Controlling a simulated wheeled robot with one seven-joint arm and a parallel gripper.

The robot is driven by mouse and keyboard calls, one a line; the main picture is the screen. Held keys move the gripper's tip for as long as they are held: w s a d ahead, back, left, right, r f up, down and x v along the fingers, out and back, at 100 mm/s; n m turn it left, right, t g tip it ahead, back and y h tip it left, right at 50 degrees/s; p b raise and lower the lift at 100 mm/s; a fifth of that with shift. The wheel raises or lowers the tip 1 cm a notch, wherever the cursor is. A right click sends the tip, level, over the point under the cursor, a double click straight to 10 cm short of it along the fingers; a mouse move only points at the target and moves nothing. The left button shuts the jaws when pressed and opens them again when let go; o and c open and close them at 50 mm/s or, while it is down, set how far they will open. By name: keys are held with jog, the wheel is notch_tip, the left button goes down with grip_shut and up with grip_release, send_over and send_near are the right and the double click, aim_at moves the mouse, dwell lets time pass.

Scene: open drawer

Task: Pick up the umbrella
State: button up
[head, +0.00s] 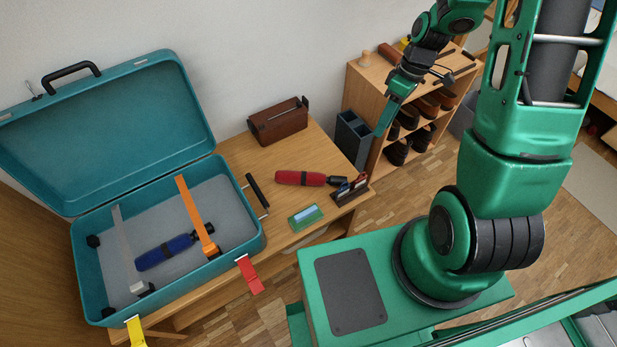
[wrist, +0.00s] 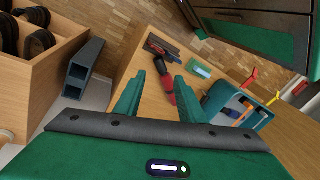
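A folded red umbrella (head: 300,178) with a dark band and black handle lies on the wooden table, right of the suitcase. A folded blue umbrella (head: 165,252) with a dark band lies inside the open teal suitcase (head: 250,243). My gripper (head: 383,122) is raised in front of the shoe shelf, apart from both umbrellas. In the wrist view my gripper (wrist: 159,76) is open and empty. The red umbrella (wrist: 169,86) appears between its fingers there, but well beyond them on the table. The blue umbrella is small in the wrist view.
A brown box (head: 278,122) stands at the table's back. A dark card holder (head: 350,191) and a green device (head: 305,217) lie near the red umbrella's handle. A grey bin (head: 352,138) and a wooden shoe shelf (head: 367,85) stand beyond the table.

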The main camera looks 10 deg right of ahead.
jog(key=w+a+f+n+y, duration=0.1)
jog(key=a+f+n, duration=0.2)
jog(key=f, duration=0.4)
jog(key=w+a+f+n+y, duration=0.15)
jog(key=a+f, duration=0.25)
jog(key=f, duration=0.4)
send_over(337, 177)
jog(key=w+d, duration=0.1)
jog(key=d, duration=0.1)
jog(key=shift+n+g, duration=0.3)
jog(key=shift+n, duration=0.15)
notch_tip(337, 177, down, 5)
jog(key=shift+w+r, duration=0.1)
jog(key=shift+d+x, duration=0.2)
jog(key=shift+x, duration=1.1)
jog(key=shift+d+x, duration=0.15)
jog(key=shift+x, duration=1.2)
grip_shut()
